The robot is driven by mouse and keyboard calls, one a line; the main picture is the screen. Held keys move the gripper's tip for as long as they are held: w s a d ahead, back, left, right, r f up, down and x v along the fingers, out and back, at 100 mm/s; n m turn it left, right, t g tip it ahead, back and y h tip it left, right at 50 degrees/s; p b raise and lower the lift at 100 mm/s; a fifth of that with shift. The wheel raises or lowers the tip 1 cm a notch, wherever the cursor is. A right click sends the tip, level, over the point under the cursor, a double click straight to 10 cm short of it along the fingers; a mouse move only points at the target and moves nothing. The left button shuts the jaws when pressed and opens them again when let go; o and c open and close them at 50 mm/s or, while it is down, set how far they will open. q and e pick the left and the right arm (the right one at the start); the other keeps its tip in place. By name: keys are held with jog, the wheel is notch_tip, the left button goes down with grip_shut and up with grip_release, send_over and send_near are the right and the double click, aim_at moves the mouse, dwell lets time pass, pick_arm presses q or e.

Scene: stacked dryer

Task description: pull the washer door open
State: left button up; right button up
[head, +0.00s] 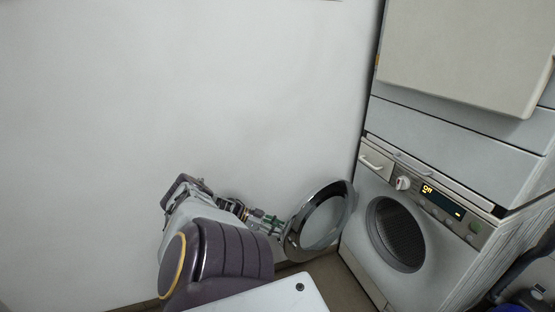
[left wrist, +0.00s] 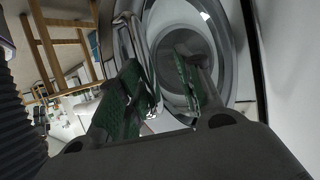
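The washer (head: 410,240) stands at the right in the head view, under the upper machine. Its round door (head: 318,218), with a dark glossy rim, is swung out to the left, and the drum opening (head: 396,235) is uncovered. My left gripper (head: 272,226) is at the door's left side.
The upper machine (head: 460,50) sits on the washer. A plain white wall (head: 170,90) stands behind the door and my left arm. Some dark and blue items (head: 535,298) lie at the lower right corner. Wooden furniture (left wrist: 60,45) shows at the left wrist view's left.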

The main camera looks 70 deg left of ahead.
pick_arm(q)
jog(key=shift+w+r, duration=0.25)
jog(key=shift+r, duration=0.7)
jog(key=shift+w+r, duration=0.25)
jog(key=shift+r, duration=0.9)
jog(key=shift+s+d+r, duration=0.15)
jog(key=shift+d+r, duration=0.05)
jog(key=shift+r, duration=0.4)
jog(key=shift+a+r, duration=0.1)
jog(key=shift+r, duration=0.8)
jog(key=shift+d+r, duration=0.2)
jog(key=shift+r, duration=0.3)
